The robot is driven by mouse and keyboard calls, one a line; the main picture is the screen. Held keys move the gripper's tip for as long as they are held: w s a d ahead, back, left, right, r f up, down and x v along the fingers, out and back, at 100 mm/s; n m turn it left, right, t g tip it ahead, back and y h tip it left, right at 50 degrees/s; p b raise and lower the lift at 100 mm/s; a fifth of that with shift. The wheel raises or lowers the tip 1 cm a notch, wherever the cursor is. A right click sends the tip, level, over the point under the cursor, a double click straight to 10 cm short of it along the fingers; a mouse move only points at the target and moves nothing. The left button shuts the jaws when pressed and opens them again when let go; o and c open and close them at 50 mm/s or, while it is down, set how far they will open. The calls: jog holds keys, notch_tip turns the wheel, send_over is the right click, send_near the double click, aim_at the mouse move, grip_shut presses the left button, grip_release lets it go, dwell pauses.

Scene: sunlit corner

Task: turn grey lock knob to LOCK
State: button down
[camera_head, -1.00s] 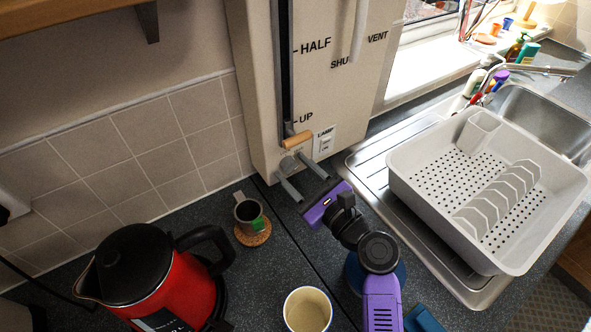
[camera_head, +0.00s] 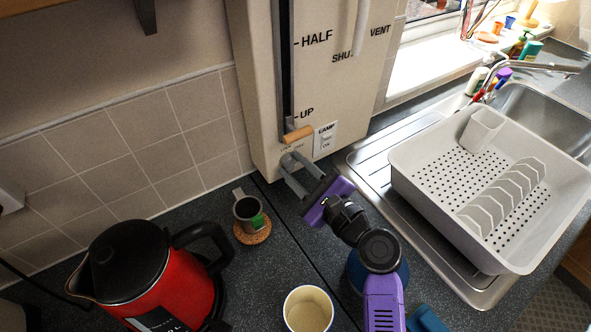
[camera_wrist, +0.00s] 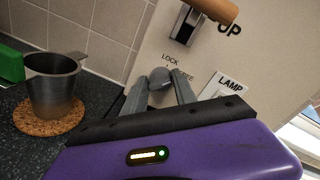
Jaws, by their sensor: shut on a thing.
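The grey lock knob (camera_wrist: 159,78) is a small round grey piece low on the cream panel (camera_wrist: 205,58). In the wrist view the words LOCK and FREE stand just above and to the right of it. My gripper (camera_wrist: 162,74) has its two grey fingers around the knob, shut on it. In the head view my gripper (camera_head: 289,159) reaches the panel's lower front, and its fingers mostly hide the knob there. I cannot tell which word the knob points to.
A wooden handle (camera_head: 298,134) sits just above the knob, near UP, with a LAMP switch (camera_head: 325,139) to the right. A metal mug (camera_head: 248,213) on a cork coaster, a red kettle (camera_head: 160,270) and a cup (camera_head: 308,310) stand nearby. A dish rack (camera_head: 410,185) is at the right.

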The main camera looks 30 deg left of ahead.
jog(key=n+b, duration=0.2)
jog(key=n, duration=0.2)
jog(key=shift+d, duration=0.1)
jog(key=shift+n+h+b, duration=0.3)
jog(key=shift+n+b, duration=0.5)
jog(key=shift+n, duration=1)
jog(key=shift+r, duration=0.1)
jog(key=c, duration=1)
grip_release()
jog(key=shift+c, duration=0.2)
jog(key=b+v, duration=0.1)
jog(key=v, duration=0.6)
jog(key=shift+s+d, duration=0.25)
jog(key=shift+s, duration=0.05)
